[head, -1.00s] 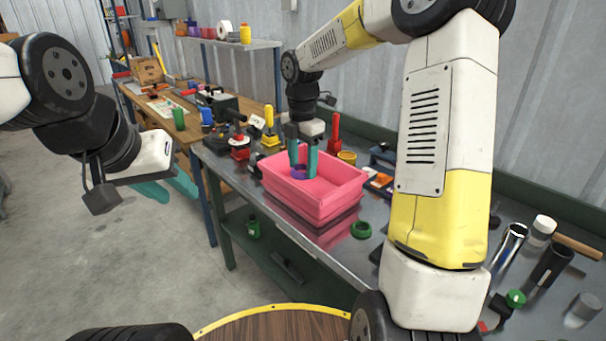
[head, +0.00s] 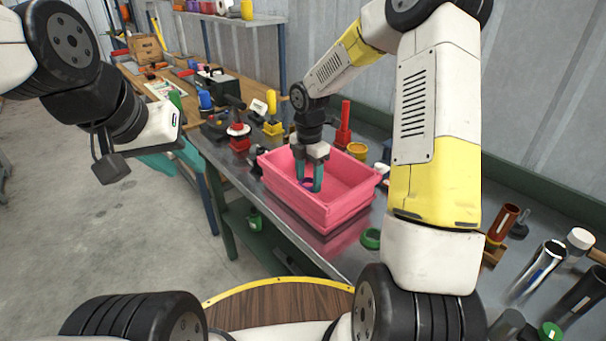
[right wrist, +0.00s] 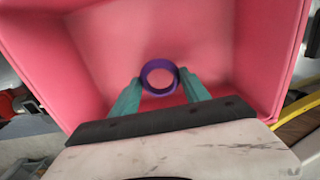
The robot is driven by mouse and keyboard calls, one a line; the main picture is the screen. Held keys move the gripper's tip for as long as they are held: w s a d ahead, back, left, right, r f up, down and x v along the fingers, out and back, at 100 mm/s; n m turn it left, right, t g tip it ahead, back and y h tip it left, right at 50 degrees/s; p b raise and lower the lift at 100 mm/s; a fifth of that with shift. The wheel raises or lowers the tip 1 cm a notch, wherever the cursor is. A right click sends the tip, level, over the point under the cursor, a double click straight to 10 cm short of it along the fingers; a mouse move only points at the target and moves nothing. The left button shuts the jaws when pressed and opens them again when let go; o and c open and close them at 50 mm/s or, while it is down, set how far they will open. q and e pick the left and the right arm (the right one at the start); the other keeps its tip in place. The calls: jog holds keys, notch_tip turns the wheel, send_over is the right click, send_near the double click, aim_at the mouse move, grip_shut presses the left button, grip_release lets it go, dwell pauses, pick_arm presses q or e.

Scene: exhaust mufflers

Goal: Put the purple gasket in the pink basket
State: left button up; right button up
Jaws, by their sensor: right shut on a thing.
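The pink basket (head: 335,208) stands on the metal bench in the head view and fills much of the right wrist view (right wrist: 215,45). My right gripper (head: 309,186) reaches down into it, with its teal fingers inside the walls. It is shut on the purple gasket (right wrist: 160,77), a ring that shows between the fingertips in the right wrist view. In the head view only a small part of the gasket (head: 307,182) shows. I cannot tell whether the gasket touches the basket floor. My left gripper (head: 175,160) is off to the left, away from the bench; its finger spacing is unclear.
A green ring (head: 371,239) lies beside the basket's front right. Yellow (head: 272,118) and red (head: 343,125) upright tools stand behind it. Several cylinders crowd the bench's right end, including a chrome tube (head: 543,262). A wooden table (head: 150,85) stands at the back left.

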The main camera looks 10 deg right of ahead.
aim_at(308, 188)
jog(key=shift+f, duration=1.8)
jog(key=shift+f, duration=0.1)
jog(key=o, duration=1.4)
